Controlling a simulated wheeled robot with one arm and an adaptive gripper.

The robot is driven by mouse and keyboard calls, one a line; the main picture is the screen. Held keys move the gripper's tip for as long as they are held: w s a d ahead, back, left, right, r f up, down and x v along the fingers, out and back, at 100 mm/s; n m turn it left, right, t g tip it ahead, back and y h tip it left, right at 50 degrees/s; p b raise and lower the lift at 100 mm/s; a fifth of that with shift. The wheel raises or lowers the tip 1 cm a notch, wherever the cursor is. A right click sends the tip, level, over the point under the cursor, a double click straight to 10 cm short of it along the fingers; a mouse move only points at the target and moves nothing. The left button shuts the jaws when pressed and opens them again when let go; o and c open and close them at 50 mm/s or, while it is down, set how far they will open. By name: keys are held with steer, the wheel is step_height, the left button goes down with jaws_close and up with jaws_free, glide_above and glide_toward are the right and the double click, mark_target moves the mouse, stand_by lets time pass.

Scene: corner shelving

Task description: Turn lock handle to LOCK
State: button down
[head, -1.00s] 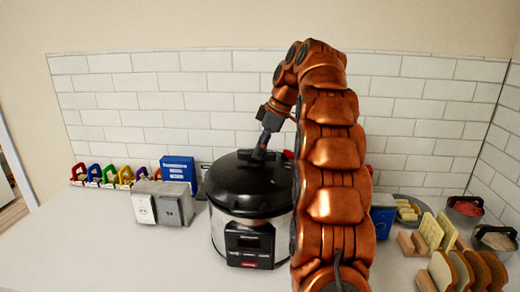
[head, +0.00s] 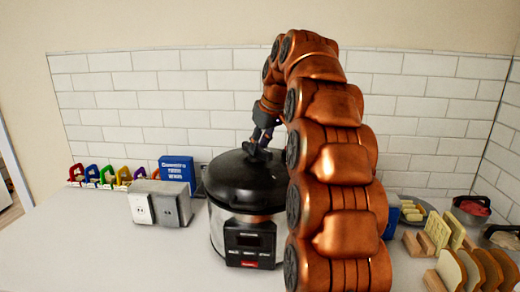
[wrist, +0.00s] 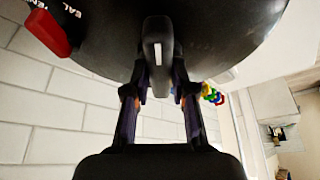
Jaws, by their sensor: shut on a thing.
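A pressure cooker (head: 225,210) with a domed black lid (head: 228,182), a steel body and a dark front panel stands on the counter. The lock handle (wrist: 158,45), a black bar with a grey stripe, is on the lid in the wrist view. My gripper (head: 257,150) reaches down onto the top of the lid. In the wrist view my gripper (wrist: 158,90) has one finger on each side of the handle and is shut on it. A red tab (wrist: 48,33) sits at the lid's edge beside white lettering, partly cut off. No LOCK mark is readable.
A grey outlet box (head: 160,203), a blue box (head: 177,171) and several coloured clips (head: 108,174) are left of the cooker. Bread slices (head: 470,268) and a plate (head: 412,206) are at right. A tiled wall (head: 150,110) stands close behind.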

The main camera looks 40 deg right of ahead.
mark_target(261, 150)
steer(key=shift+a+m+h+b, duration=0.15)
steer(key=shift+m+h, duration=0.2)
steer(key=shift+m, duration=0.5)
steer(key=shift+m+h+b, duration=0.15)
steer(key=shift+m+h, duration=0.2)
steer(key=shift+m, duration=0.5)
steer(key=c, duration=1)
jaws_free()
steer(key=shift+o, duration=0.2)
steer(key=shift+v, duration=2.2)
steer(key=shift+s+r+m, duration=0.15)
steer(key=shift+r, duration=0.3)
steer(key=shift+s+r+m, duration=0.15)
steer(key=shift+s+r, duration=0.05)
steer(key=shift+r, duration=0.25)
steer(key=shift+s+a+r, duration=0.15)
steer(key=shift+s+r, duration=0.05)
steer(key=shift+r, duration=0.3)
